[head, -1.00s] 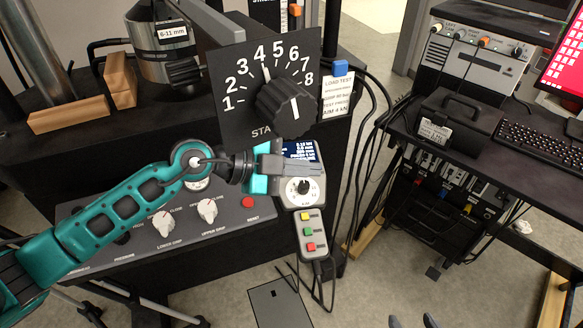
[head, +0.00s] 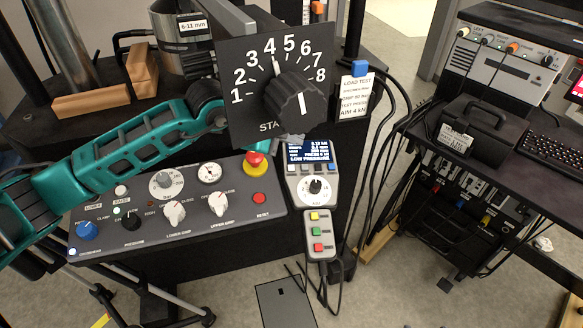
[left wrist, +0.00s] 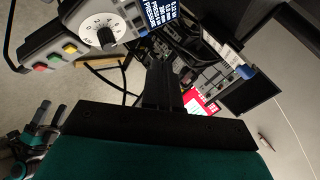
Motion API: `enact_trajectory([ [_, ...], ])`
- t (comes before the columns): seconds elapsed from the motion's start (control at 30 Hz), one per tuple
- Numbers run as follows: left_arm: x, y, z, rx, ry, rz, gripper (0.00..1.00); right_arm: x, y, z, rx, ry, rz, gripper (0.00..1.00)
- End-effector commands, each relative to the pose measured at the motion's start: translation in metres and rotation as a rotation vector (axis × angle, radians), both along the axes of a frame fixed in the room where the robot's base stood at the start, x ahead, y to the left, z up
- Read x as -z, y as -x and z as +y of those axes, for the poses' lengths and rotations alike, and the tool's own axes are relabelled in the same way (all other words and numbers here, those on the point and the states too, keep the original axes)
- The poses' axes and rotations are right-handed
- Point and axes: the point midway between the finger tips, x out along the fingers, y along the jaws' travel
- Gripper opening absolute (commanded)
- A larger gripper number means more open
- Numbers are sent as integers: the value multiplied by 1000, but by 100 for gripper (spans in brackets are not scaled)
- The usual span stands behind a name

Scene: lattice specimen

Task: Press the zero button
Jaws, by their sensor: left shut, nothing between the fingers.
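A grey hand-held pendant (head: 315,185) hangs at the front of the bench. It has a lit blue screen (head: 308,151), small keys beneath it, a white dial (head: 316,186), and yellow (head: 314,216), green (head: 316,231) and red (head: 318,246) buttons. I cannot read which is zero. My left gripper (head: 289,138) is mostly hidden behind the numbered dial plate, close above the screen. In the left wrist view its shut, empty dark fingers (left wrist: 162,88) point past the pendant (left wrist: 85,38), apart from it.
The black numbered plate (head: 277,84) with its big knob stands above the pendant. A control panel (head: 185,205) with knobs, a red-topped stop button (head: 255,162) and a red reset button lies left. Cables hang right of the pendant. A desk with a keyboard (head: 552,150) stands right.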

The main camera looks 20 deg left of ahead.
Motion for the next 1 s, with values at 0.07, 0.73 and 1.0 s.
enact_trajectory([
  [0.07, 14, -2, 2, -1, -1, 0, 0, 12, 0, 0, 0, 0, 0, 63],
  [0.73, 78, -17, 12, -1, 1, 0, 0, 31, -13, 22, -31, -42, -6, 63],
  [1.0, 78, -17, 12, 0, 1, -1, 0, 29, -14, 22, -39, -37, -9, 63],
])
